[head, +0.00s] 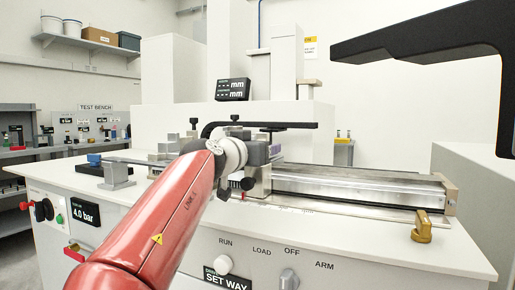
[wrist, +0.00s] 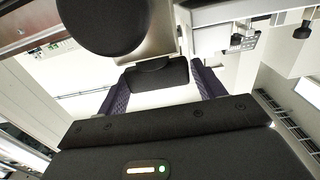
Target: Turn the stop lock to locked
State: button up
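No label in view names the stop lock, so I cannot tell for certain which part it is. A black paddle-like piece (wrist: 157,75) on a metal block sits ahead of my gripper (wrist: 162,92) in the wrist view. The two dark purple fingers are apart on either side of the space by this piece; I see no contact. In the head view, my gripper (head: 262,154) is at the carriage at the left end of the rail, its fingers mostly hidden. A small black knob (head: 248,184) shows just below it. A large round black knob (wrist: 100,22) is near the top of the wrist view.
A metal rail (head: 350,186) runs right to an end block. A brass-coloured handle (head: 423,230) stands at the bench's right front. A display (head: 233,89) stands behind.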

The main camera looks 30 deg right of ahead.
jog(key=shift+o, duration=1)
jog(key=b+v, duration=0.1)
jog(key=v, duration=0.7)
jog(key=shift+b, duration=0.3)
